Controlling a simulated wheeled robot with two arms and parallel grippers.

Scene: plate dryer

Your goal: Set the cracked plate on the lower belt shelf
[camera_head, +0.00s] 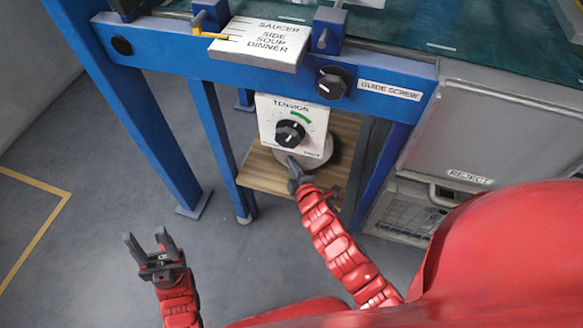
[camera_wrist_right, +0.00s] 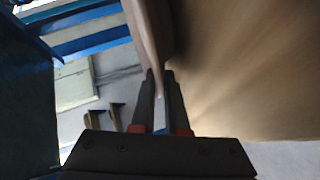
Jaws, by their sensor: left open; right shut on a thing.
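My right gripper (camera_head: 295,172) is shut on a pale round plate (camera_head: 317,160) just under the tension panel. The panel hides most of the plate, and I see no crack in the part that shows. In the right wrist view the plate (camera_wrist_right: 148,35) shows nearly edge-on between the fingertips (camera_wrist_right: 159,78). The wooden lower shelf (camera_head: 262,172) lies below and around the plate; I cannot tell whether they touch. In the wrist view, a broad brown surface (camera_wrist_right: 240,70) fills the right side. My left gripper (camera_head: 152,246) is open and empty above the floor.
The white tension panel (camera_head: 278,110) with its black knob hangs above the shelf. A blue frame (camera_head: 180,55) carries a guide screw knob (camera_head: 333,82) and a size label plate (camera_head: 262,44). A grey metal cabinet (camera_head: 490,130) stands at right. Floor at left is clear.

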